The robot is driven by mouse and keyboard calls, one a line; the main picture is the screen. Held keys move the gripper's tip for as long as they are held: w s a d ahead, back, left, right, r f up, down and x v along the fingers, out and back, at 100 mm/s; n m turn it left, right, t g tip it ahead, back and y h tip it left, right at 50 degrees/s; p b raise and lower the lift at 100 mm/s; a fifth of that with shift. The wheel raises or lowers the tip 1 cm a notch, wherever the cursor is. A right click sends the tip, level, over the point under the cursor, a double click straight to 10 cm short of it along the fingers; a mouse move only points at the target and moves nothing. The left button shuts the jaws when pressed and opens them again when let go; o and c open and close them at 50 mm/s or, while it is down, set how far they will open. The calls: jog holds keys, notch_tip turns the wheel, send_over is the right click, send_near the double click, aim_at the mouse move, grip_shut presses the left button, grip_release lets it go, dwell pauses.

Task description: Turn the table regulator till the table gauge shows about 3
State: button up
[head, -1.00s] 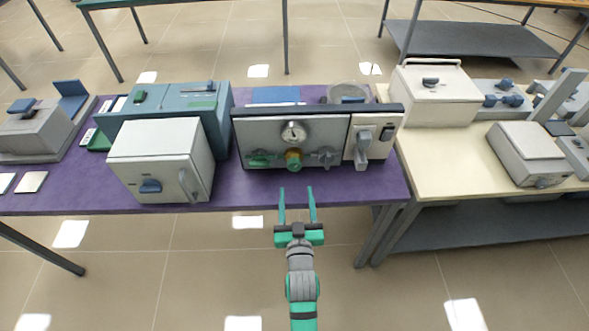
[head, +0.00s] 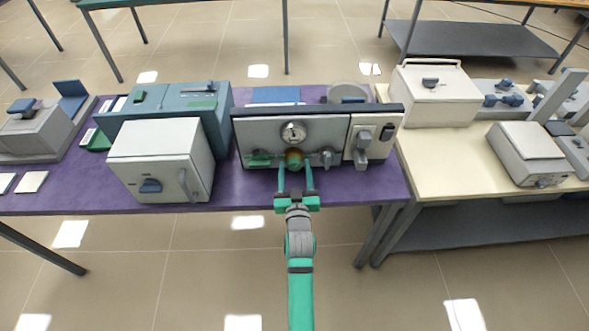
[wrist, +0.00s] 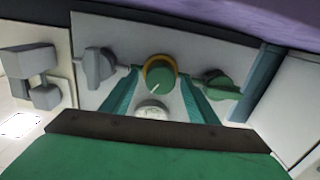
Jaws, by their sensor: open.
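The table regulator (head: 294,158) is a round green knob with a yellow ring on the grey panel, below the table gauge (head: 293,132). In the wrist view the regulator (wrist: 161,78) shows a pale pointer line, and the gauge (wrist: 152,110) shows as a pale disc partly hidden by my gripper's body. The gauge reading is too small to tell. My gripper (head: 295,172) is open, its green fingers pointing at the panel. In the wrist view the fingers of my gripper (wrist: 159,76) stand on either side of the knob, apparently apart from it.
A green valve handle (head: 259,159) and a grey valve handle (head: 327,157) flank the regulator closely. A grey lever unit (head: 363,143) is on the panel's right. A white furnace (head: 160,160) stands left on the purple table (head: 240,187). The floor in front is clear.

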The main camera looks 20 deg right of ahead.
jog(key=c, duration=1)
jog(key=shift+m, duration=1.3)
jog(key=shift+c, duration=0.2)
jog(key=o, duration=1)
jog(key=shift+o, duration=0.2)
jog(key=v, duration=1.1)
jog(key=shift+w, duration=0.1)
